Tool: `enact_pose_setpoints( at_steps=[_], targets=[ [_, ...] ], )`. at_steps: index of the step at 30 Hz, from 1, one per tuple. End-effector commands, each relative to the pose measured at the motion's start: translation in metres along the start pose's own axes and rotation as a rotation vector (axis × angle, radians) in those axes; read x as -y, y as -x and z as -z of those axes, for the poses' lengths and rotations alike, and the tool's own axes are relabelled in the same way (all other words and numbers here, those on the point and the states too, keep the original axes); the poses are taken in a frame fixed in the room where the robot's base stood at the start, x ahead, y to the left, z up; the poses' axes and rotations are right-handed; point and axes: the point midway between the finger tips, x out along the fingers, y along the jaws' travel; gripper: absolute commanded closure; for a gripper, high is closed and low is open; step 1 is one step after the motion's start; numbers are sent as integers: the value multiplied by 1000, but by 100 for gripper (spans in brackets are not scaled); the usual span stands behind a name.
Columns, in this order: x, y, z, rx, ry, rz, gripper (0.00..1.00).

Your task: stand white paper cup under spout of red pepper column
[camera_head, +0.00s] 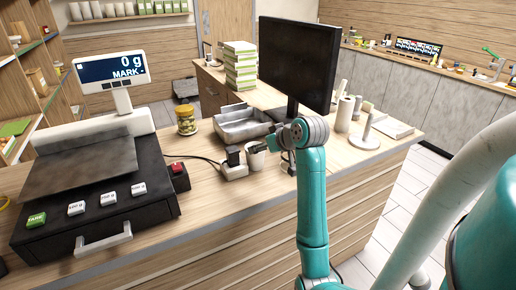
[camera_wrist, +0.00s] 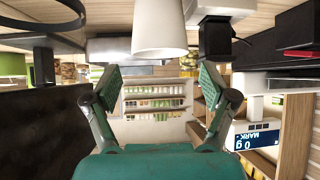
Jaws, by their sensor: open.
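A white paper cup (camera_head: 256,155) stands on the wooden counter, just right of a small black device on a white base (camera_head: 234,168). My gripper (camera_head: 273,147) is close to the cup, on its right side, and its fingers are small and partly hidden by my wrist. In the wrist view, which is upside down, the cup (camera_wrist: 160,30) is at top centre.
A scale (camera_head: 80,160) reading 0 g stands at left, with a red-topped black box (camera_head: 179,177) beside it. A metal tray (camera_head: 243,123), a jar (camera_head: 186,120) and a monitor (camera_head: 298,62) stand behind. A white holder (camera_head: 366,138) is at right.

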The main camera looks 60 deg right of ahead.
Motion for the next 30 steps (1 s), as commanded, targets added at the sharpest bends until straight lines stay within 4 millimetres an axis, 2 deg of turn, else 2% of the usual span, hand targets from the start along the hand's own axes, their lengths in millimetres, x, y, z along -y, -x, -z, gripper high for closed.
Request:
enact_pose_setpoints(
  at_steps=[1,6,11,12,15,19,24,30],
  targets=[
    [-1,11,1,-4,1,-3,16],
    [-1,40,1,-3,0,-3,16],
    [-1,56,0,-1,0,-1,16],
    [0,58,0,-1,0,-1,10],
    [1,59,-3,-12,-1,-1,10],
    [4,50,-13,-71,-9,-5,10],
    [9,40,-32,-209,-24,-29,10],
    [13,41,-51,-359,-40,-73,10]
  ],
)
